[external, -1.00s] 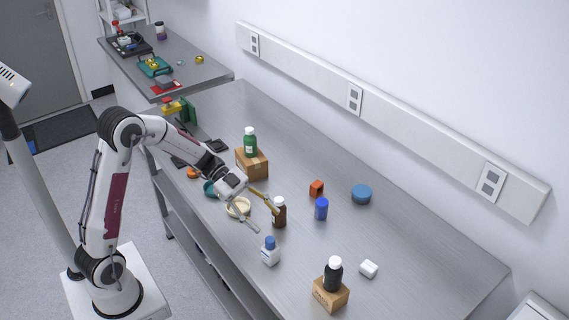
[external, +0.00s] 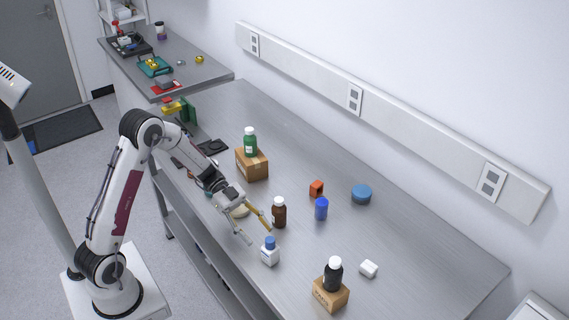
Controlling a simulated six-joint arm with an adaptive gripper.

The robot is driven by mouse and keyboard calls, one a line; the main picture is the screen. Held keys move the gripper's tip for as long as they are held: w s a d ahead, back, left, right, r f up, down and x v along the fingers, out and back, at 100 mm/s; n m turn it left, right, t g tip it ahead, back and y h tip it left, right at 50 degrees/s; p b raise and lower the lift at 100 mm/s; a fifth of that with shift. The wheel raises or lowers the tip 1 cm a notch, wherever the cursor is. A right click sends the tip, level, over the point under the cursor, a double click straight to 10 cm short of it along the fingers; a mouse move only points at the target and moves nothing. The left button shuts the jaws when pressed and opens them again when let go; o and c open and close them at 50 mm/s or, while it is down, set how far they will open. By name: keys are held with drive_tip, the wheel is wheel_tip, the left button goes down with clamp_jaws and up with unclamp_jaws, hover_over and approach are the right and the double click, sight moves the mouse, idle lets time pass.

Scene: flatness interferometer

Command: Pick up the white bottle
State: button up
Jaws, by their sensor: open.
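The white bottle (external: 270,254) with a blue cap stands upright near the front edge of the steel bench. My gripper (external: 259,236) is open, its two fingers spread and pointing toward the bottle's cap. The fingertips are just left of and above the bottle in the picture. Whether they touch it cannot be told from this view. Nothing is between the fingers that I can make out.
A brown bottle (external: 279,212) stands close behind the gripper. A blue cylinder (external: 321,208), an orange block (external: 316,188) and a black bottle (external: 334,273) on a cardboard box (external: 330,294) stand to the right. A cream dish (external: 240,211) is partly hidden under my gripper.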

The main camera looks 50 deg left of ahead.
sight(270, 248)
drive_tip(key=shift+x, duration=1.1)
drive_tip(key=shift+x, duration=2.6)
drive_tip(key=shift+s+r, duration=0.15)
clamp_jaws()
